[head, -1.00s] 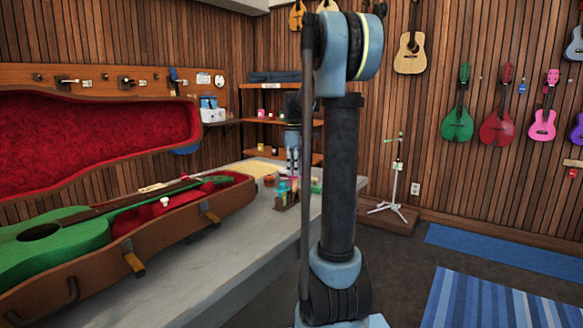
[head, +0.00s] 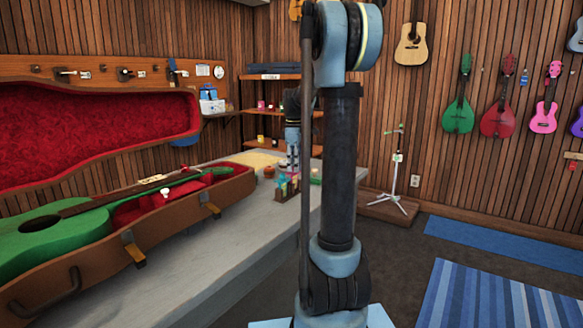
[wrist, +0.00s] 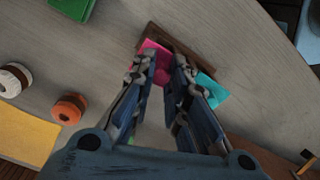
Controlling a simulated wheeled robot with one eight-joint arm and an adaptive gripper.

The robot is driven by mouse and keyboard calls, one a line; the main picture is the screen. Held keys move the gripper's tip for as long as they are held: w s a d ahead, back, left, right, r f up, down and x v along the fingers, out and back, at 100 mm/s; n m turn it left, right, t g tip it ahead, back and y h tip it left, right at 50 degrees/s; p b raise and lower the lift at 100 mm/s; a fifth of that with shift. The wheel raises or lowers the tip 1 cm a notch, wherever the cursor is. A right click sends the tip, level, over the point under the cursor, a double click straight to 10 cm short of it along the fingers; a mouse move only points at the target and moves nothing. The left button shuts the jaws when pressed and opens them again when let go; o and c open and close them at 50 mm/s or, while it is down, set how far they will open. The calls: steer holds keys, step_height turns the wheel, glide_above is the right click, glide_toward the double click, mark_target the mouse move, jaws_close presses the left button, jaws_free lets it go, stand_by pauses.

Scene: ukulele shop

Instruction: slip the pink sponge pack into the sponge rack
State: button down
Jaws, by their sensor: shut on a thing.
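The brown wooden sponge rack (wrist: 181,43) stands on the counter and also shows in the head view (head: 279,195), small and far off. My gripper (wrist: 163,66) is over the rack, with its fingers closed on the pink sponge pack (wrist: 153,50). The pink pack sits at the rack's left part in the wrist view, partly covered by the fingers. I cannot tell how deep it is in the slot. A teal pack (wrist: 212,91) shows at the rack's right side, just beyond the right finger.
An orange-topped jar (wrist: 68,108), a white-topped jar (wrist: 12,80), a green item (wrist: 72,6) and a yellow cloth (wrist: 25,135) lie to the left. The counter's edge (wrist: 283,38) curves at right. A green ukulele (head: 60,232) rests in an open case (head: 170,222).

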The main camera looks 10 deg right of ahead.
steer(key=c, duration=1.5)
jaws_free()
steer(key=shift+r, duration=0.1)
